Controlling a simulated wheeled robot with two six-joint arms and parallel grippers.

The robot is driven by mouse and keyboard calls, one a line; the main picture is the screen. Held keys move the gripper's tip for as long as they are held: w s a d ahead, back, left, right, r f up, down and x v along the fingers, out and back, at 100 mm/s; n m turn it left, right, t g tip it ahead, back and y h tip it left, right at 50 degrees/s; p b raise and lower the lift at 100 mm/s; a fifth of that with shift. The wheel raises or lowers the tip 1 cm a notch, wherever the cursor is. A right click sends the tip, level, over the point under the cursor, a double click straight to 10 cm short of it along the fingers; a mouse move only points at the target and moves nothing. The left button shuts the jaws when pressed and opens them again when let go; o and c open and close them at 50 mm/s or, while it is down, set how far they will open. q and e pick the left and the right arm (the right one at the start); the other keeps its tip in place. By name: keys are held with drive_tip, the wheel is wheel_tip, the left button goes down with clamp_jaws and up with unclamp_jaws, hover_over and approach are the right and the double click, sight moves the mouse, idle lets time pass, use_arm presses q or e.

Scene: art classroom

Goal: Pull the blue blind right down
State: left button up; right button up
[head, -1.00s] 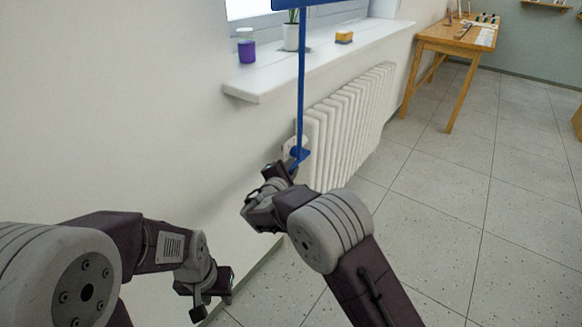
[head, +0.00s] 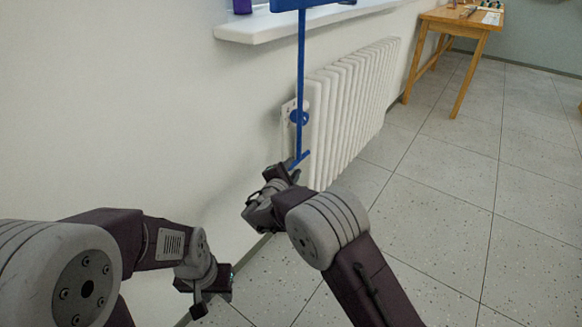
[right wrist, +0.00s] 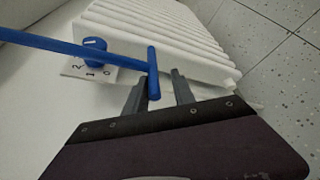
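The blue blind (head: 306,3) shows only its lower edge at the top of the head view, just above sill height. A thin blue rod (head: 301,80) hangs from it and ends in a short crossbar handle (head: 301,160); the handle also shows in the right wrist view (right wrist: 153,75). My right gripper (head: 281,172) is at this handle, beside the radiator's left end. In the right wrist view its fingers (right wrist: 161,92) are on either side of the handle's near end. My left gripper (head: 208,292) hangs low by the wall, away from the blind; its finger gap is unclear.
A white window sill (head: 260,28) juts out above a white radiator (head: 350,100). The radiator's blue valve knob (head: 299,117) is just behind the rod. A wooden table (head: 455,35) stands at the far right. The tiled floor is clear.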

drive_tip(key=shift+r, duration=0.15)
drive_tip(key=shift+s+a+r, duration=0.1)
drive_tip(key=shift+s+r, duration=0.05)
drive_tip(key=shift+s, duration=0.15)
drive_tip(key=p+v, duration=0.3)
drive_tip(key=v, duration=0.5)
drive_tip(key=shift+s, duration=0.1)
